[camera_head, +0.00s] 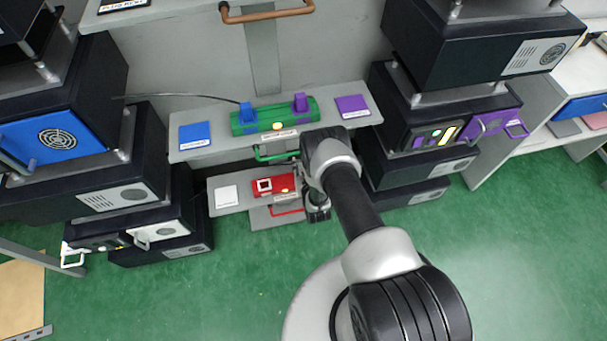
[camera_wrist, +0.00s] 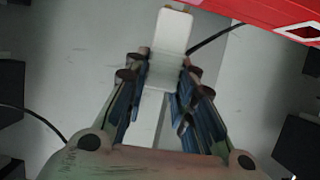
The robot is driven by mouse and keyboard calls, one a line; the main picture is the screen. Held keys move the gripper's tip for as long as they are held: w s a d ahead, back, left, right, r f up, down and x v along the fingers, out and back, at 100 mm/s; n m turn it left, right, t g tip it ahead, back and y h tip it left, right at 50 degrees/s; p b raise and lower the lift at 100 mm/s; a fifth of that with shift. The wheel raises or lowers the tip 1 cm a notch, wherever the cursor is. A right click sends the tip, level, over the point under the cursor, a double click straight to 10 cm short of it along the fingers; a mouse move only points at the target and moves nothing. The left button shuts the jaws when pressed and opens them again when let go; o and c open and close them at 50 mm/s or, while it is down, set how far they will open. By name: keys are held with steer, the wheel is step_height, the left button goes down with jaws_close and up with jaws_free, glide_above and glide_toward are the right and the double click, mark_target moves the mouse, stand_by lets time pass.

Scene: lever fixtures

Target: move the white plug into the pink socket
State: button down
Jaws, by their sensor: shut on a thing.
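My gripper (camera_wrist: 158,85) is shut on the white plug (camera_wrist: 173,32), which extends beyond the fingertips in the wrist view. In the head view my gripper (camera_head: 317,208) is low, just right of the lower shelf, and its fingers and the plug are too small or hidden to make out. I see no clearly pink socket. A red block (camera_head: 274,186) with a white-framed square on top sits on the lower shelf, left of my gripper. It also shows at the top right of the wrist view (camera_wrist: 262,10), apart from the plug.
A white plate (camera_head: 226,196) lies left of the red block. Above, a shelf holds a green block (camera_head: 262,117) with blue and purple plugs, between blue (camera_head: 194,134) and purple (camera_head: 352,106) plates. Dark cabinets stand on both sides. A black cable (camera_wrist: 207,40) passes behind the plug.

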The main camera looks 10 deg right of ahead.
mark_target(301, 171)
steer(key=shift+f+b, duration=0.9)
steer(key=shift+f, duration=1.15)
steer(key=shift+f, duration=0.2)
steer(key=c, duration=1.3)
jaws_free()
steer(key=shift+c, duration=0.2)
steer(key=shift+r, duration=0.15)
steer(key=p+v, duration=0.5)
steer(key=v, duration=0.7)
